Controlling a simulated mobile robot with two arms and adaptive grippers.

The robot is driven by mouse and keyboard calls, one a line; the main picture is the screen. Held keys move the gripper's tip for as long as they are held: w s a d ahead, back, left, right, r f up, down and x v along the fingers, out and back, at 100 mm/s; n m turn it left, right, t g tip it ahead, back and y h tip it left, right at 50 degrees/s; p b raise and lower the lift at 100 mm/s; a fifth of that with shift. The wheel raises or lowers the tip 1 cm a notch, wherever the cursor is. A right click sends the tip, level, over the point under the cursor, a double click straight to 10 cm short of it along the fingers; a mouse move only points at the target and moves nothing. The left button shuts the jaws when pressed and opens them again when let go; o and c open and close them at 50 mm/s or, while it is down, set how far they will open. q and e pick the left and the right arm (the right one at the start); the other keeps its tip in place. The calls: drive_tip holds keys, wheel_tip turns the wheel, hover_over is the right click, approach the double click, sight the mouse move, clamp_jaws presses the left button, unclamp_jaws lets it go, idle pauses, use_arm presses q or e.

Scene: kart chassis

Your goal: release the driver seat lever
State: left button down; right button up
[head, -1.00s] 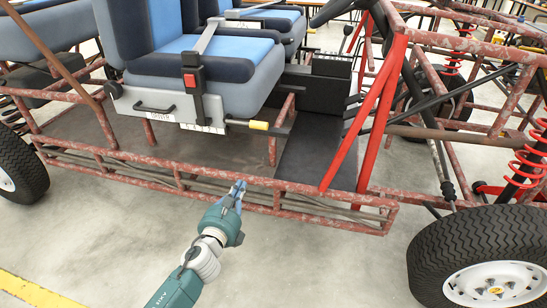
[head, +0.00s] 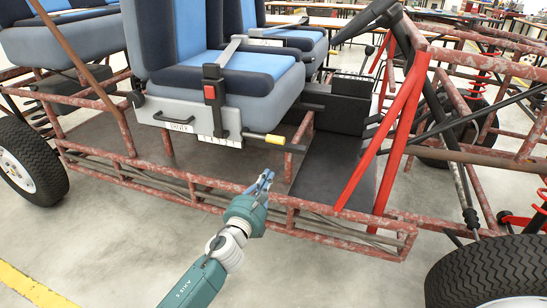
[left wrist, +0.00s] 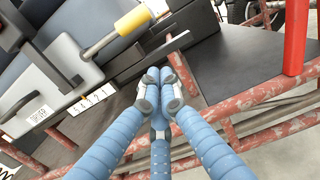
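The driver seat (head: 215,75) is blue and dark, with a label reading DRIVER on its grey side panel. A lever with a yellow grip (head: 275,139) sticks out below the seat's front corner. In the left wrist view the yellow grip (left wrist: 133,19) is at the top, beyond the fingers and left of centre. My right gripper is not in view.
The rusty red side rail (head: 215,193) runs between my left arm and the cockpit. A red slanted brace (head: 373,135) stands right of the black floor plate (head: 325,170). A black handle (head: 175,118) sits on the seat panel. Concrete floor lies clear in front.

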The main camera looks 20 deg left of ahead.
sight(264, 137)
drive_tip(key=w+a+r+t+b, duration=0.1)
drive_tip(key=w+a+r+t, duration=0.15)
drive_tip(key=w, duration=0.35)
use_arm(q)
drive_tip(key=w+r+p, duration=0.1)
drive_tip(key=w+r, duration=0.3)
drive_tip(key=w, duration=0.2)
drive_tip(key=shift+d, duration=0.15)
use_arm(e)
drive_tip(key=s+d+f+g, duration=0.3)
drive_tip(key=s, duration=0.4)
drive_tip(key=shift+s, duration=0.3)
use_arm(q)
drive_tip(key=shift+w, duration=0.1)
drive_tip(key=shift+w+r, duration=0.1)
